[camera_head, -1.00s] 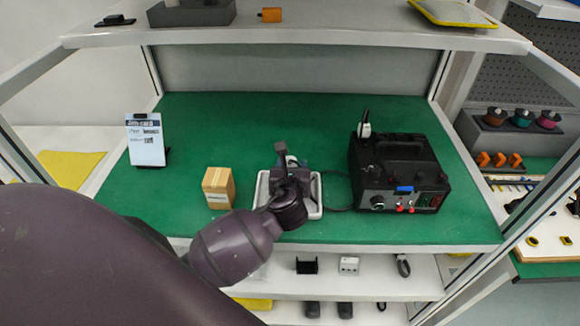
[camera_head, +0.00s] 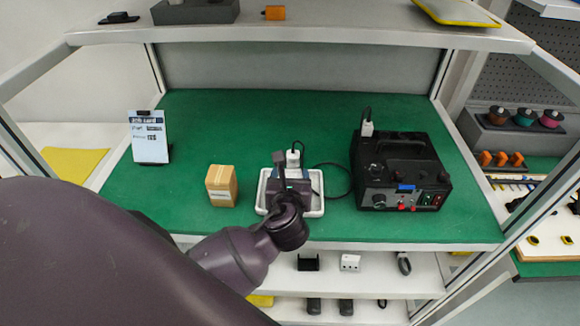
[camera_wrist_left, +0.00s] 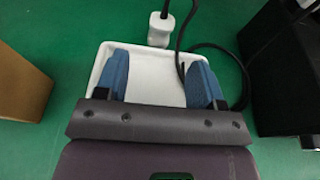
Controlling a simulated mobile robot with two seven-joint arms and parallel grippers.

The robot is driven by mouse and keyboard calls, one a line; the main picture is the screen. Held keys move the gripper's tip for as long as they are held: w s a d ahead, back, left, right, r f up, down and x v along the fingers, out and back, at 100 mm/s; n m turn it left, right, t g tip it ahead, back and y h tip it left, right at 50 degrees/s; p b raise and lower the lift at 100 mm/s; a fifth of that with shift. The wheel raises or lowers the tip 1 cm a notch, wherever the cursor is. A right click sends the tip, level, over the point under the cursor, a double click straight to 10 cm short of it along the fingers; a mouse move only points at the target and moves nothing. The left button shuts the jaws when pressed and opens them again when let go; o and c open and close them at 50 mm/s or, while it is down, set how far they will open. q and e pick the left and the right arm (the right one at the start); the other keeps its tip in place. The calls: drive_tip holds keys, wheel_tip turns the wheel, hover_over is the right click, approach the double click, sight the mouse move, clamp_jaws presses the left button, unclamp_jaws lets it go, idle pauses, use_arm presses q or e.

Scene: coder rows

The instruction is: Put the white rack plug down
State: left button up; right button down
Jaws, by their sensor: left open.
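A white rack plug (camera_head: 293,158) with a dark cable is at the far edge of the white tray (camera_head: 318,207). In the left wrist view the plug (camera_wrist_left: 160,30) is just beyond the far rim of the tray (camera_wrist_left: 150,78), ahead of my fingertips and apart from them. My left gripper (camera_head: 289,178) is over the tray. In the left wrist view my left gripper (camera_wrist_left: 159,68) is open, with blue pads and nothing between them. My gripper hides much of the tray in the head view. My right gripper is not in view.
A black power unit (camera_head: 400,170) stands right of the tray, with another white plug (camera_head: 366,128) at its top. A card stand (camera_head: 149,137) is farther left. Green mat (camera_head: 240,120) behind is clear.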

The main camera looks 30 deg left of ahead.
use_arm(q)
drive_tip(key=shift+v, duration=2.75)
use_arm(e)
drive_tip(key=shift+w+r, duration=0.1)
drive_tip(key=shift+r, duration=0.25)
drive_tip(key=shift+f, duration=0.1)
